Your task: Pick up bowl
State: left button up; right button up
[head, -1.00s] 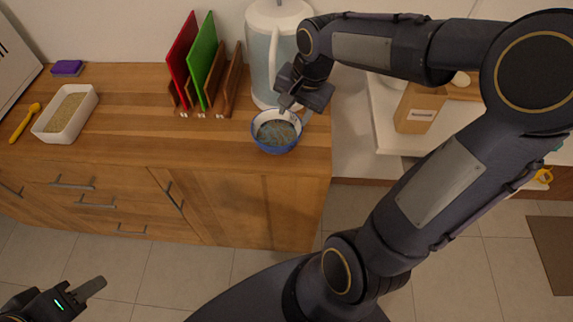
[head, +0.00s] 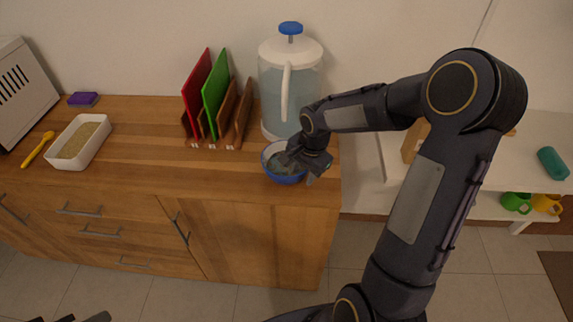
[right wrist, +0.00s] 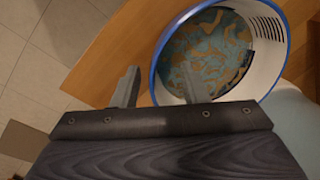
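A white bowl with a blue rim and a patterned inside (head: 283,165) stands on the wooden counter near its right front corner. It also shows from close up in the right wrist view (right wrist: 215,50). My right gripper (head: 302,172) is at the bowl's right side and covers part of it. In the right wrist view my right gripper (right wrist: 160,87) is open, with one finger over the bowl's inside and the other outside, the rim between them. I cannot tell whether either finger touches the bowl. My left gripper (head: 85,318) shows only as a tip at the bottom left edge.
A jug with a blue knob (head: 290,85) stands right behind the bowl. Red and green boards in a rack (head: 215,100) stand to its left. A white tray (head: 80,142) and yellow spoon (head: 38,149) lie far left. The counter between is clear.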

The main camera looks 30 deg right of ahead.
jog(key=shift+c, duration=0.4)
grip_shut()
jog(key=shift+r, duration=0.15)
